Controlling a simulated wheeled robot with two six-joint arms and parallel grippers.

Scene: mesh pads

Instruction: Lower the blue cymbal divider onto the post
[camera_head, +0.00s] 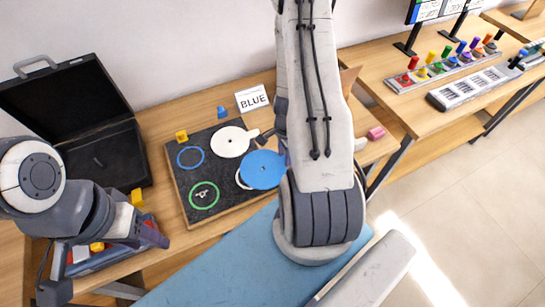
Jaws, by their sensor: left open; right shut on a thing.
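The blue cymbal divider (262,170) is a flat round disc over the lower right part of the dark board (222,205). It partly covers a pale round shape (240,181) beneath it. No post is visible there, and I cannot tell whether the divider touches anything below. My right gripper (270,142) is mostly hidden behind my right arm, at the divider's upper right edge, shut on it. My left gripper (104,262) is open at the lower left, away from the board, above a bin of coloured pieces.
The board also bears a white disc (231,141), a blue ring (190,157) and a green ring (204,195). A "BLUE" card (251,98) stands behind it. An open black case (98,155) is left, the coloured-piece bin (85,268) in front. A second table (405,104) stands right.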

